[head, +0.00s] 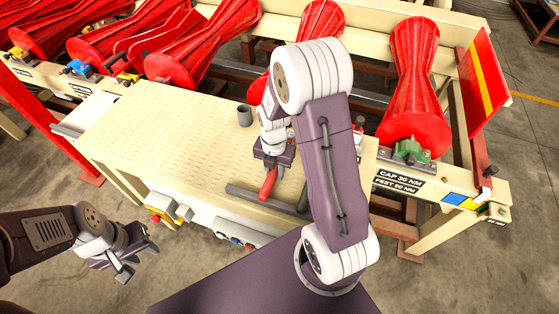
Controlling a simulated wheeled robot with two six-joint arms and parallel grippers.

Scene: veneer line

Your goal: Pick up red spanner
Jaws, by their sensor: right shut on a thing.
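The red spanner (268,184) is near the front edge of the pale workbench (150,130). My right gripper (271,164) is shut on the spanner, from above. The red part sticks out below the gripper toward the front of the bench. The spanner's other end is hidden by the gripper. I cannot tell whether the spanner touches the bench top. My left gripper (138,262) is open and empty, away from the bench over the floor at the lower left.
A grey cup (244,116) stands on the bench behind my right gripper. A dark grey bar (262,202) lies along the front edge. Red rollers (409,85) stand behind the bench. The bench's left half is clear.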

